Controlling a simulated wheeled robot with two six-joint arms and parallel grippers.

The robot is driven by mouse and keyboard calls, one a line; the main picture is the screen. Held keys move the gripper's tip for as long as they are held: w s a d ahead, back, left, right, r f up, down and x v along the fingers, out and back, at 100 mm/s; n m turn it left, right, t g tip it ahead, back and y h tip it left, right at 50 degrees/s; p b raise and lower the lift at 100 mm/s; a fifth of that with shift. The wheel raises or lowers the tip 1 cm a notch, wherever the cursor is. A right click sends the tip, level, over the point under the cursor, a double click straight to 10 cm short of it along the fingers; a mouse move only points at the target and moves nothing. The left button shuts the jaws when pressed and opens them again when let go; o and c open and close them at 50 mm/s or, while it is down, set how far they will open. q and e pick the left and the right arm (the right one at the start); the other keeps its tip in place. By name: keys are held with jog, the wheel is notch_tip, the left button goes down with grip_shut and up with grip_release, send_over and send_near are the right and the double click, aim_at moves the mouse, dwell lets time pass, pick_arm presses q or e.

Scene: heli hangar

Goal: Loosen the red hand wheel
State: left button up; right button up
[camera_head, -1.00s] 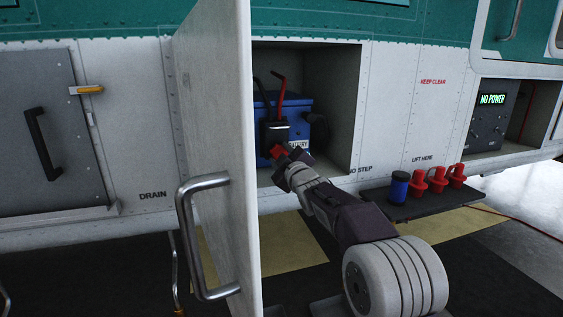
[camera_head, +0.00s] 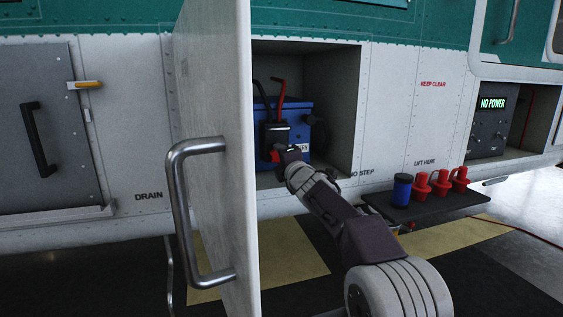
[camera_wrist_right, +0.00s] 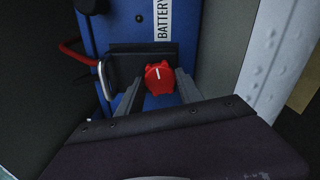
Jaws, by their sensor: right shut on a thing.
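The red hand wheel (camera_wrist_right: 160,76) sits on the dark block of the connector on the blue battery (camera_head: 298,112). In the right wrist view it lies between my two fingertips, its white mark close to upright. In the head view only a small red part of the wheel (camera_head: 276,154) shows beside my fingers. My right gripper (camera_head: 284,156) reaches into the open bay and is shut on the wheel; its fingers also show in the right wrist view (camera_wrist_right: 158,92). The connector (camera_head: 275,133) has a black and a red cable rising from it. My left gripper is out of view.
The bay's open door (camera_head: 215,110), with a metal handle (camera_head: 178,215), stands left of my arm. A dark shelf (camera_head: 435,205) right of the arm holds a blue can (camera_head: 401,190) and several red plugs (camera_head: 441,183). A panel (camera_head: 490,122) reads "NO POWER".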

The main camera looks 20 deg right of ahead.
jog(key=n, duration=0.3)
jog(key=shift+n+b, duration=0.3)
jog(key=n, duration=0.4)
jog(key=shift+n+b, duration=0.3)
jog(key=n, duration=0.3)
jog(key=shift+n, duration=0.3)
jog(key=shift+n+b, duration=0.35)
jog(key=shift+n, duration=1.35)
jog(key=o, duration=1.4)
